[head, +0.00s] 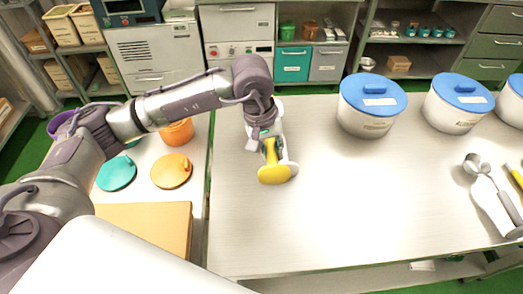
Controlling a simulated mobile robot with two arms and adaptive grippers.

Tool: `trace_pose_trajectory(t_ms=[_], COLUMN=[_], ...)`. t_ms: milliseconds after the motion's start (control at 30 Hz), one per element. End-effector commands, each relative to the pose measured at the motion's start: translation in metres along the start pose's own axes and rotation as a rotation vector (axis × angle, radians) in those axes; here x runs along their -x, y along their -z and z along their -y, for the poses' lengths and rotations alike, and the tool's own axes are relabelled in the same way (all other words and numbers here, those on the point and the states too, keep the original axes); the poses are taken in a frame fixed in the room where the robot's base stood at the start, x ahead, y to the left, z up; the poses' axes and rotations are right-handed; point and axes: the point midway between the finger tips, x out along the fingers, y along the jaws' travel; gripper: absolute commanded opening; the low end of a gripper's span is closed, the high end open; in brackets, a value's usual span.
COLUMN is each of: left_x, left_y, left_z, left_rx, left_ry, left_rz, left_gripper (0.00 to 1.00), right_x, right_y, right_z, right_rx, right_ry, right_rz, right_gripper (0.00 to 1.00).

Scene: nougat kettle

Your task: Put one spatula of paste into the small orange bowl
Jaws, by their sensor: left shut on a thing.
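My left gripper (270,148) hangs over the left part of the long table and is shut on a yellow tool (276,174). The tool's broad rounded yellow end points down toward the front; I cannot tell for sure that it is the spatula, or whether it touches the table. An orange bowl (177,133) stands on the left table, partly hidden behind my left arm. An orange lid (171,171) lies in front of it. No paste shows.
White pots with blue lids (372,92) stand along the table's back right. A teal lid (116,173) and a brown board (150,224) lie on the left table. The long table's middle is clear.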

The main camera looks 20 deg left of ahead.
Motion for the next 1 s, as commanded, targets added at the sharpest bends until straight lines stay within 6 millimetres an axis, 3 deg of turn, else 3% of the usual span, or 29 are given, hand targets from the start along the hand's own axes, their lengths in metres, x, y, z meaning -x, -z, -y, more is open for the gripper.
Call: trace_pose_trajectory(t_ms=[500,800,900,1000], left_x=[0.048,0.050,0.049,0.047], left_y=[-0.002,-0.002,-0.007,-0.023], left_z=[-0.012,-0.012,-0.004,0.019], left_rx=[0.000,0.000,-0.032,-0.134], left_ry=[-0.001,0.000,0.001,0.001], left_rz=[-0.001,0.000,0.007,0.026], left_gripper=[0.00,0.00,0.00,0.00], right_x=[0.016,0.016,0.016,0.016], right_y=[0.002,0.002,0.002,0.002], right_z=[-0.001,-0.001,-0.001,-0.002], right_rx=[0.000,0.000,0.000,0.001], right_ry=[0.000,-0.001,-0.001,-0.002], right_rz=[-0.001,-0.001,-0.001,-0.001], right_gripper=[0.62,0.62,0.62,0.62])
